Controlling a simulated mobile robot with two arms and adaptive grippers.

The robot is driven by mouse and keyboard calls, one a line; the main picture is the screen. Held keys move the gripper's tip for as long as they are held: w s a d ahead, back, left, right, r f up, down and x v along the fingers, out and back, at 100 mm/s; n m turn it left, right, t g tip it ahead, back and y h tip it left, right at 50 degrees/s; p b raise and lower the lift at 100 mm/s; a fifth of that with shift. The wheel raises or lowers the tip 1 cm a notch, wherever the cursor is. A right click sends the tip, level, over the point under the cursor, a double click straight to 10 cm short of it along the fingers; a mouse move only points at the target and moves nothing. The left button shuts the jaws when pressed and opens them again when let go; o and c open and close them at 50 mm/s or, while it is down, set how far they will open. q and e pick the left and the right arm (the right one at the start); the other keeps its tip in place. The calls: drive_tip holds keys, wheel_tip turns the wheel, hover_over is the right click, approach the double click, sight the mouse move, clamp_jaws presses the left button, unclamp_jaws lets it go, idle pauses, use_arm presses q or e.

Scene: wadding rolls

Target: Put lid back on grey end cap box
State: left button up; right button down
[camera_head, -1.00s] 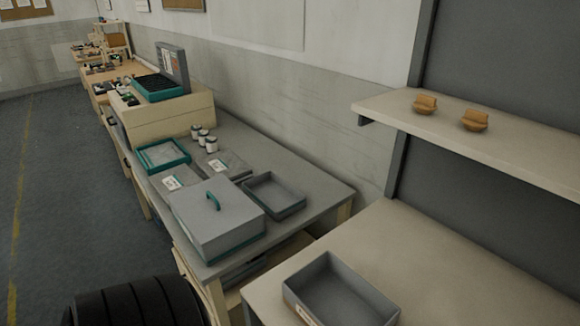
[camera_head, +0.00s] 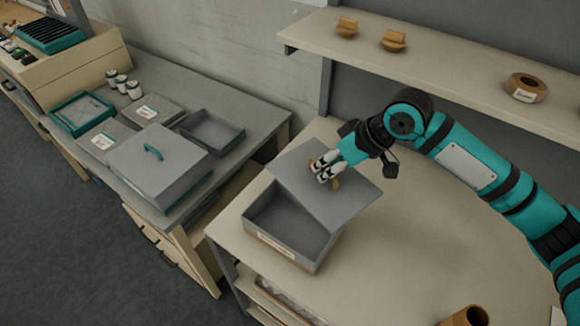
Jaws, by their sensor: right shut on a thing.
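The grey end cap box (camera_head: 289,247) stands on the beige bench at the centre, with a label on its front side. Its inside shows at the front left and looks empty there. The flat grey lid (camera_head: 350,200) is above the box's back right part, turned relative to it and covering only part of the opening. Whether the lid touches the box rim I cannot tell. My right gripper (camera_head: 326,178) is shut on the lid's handle, which is mostly hidden by the fingers. My left gripper is not in view.
A shelf (camera_head: 450,72) with tan pieces (camera_head: 393,40) and a tape-like roll (camera_head: 527,88) runs behind my right arm. Left is a grey table with a lidded box (camera_head: 158,165), a shallow tray (camera_head: 212,132) and small jars (camera_head: 122,84). The bench front is clear beside a brown tube (camera_head: 466,317).

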sight(294, 188)
drive_tip(key=a+f+n, duration=0.1)
drive_tip(key=a, duration=0.1)
drive_tip(key=s+a+f+n+g+p, duration=0.1)
drive_tip(key=a, duration=0.1)
drive_tip(key=s+a+f+n+p, duration=0.1)
drive_tip(key=a, duration=0.1)
drive_tip(key=shift+s+g, duration=0.1)
drive_tip(key=shift+g, duration=0.3)
drive_tip(key=shift+s+a+f, duration=0.1)
drive_tip(key=shift+a+f, duration=0.05)
drive_tip(key=shift+f+b, duration=0.8)
drive_tip(key=shift+b, duration=0.2)
use_arm(q)
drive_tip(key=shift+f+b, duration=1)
drive_tip(key=shift+b, duration=0.8)
use_arm(e)
drive_tip(key=shift+f, duration=2.35)
use_arm(q)
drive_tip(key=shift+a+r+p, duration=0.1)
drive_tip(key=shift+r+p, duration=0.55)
drive_tip(key=shift+p, duration=0.05)
use_arm(e)
drive_tip(key=shift+f, duration=0.15)
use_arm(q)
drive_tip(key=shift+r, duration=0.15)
use_arm(e)
drive_tip(key=shift+f, duration=0.4)
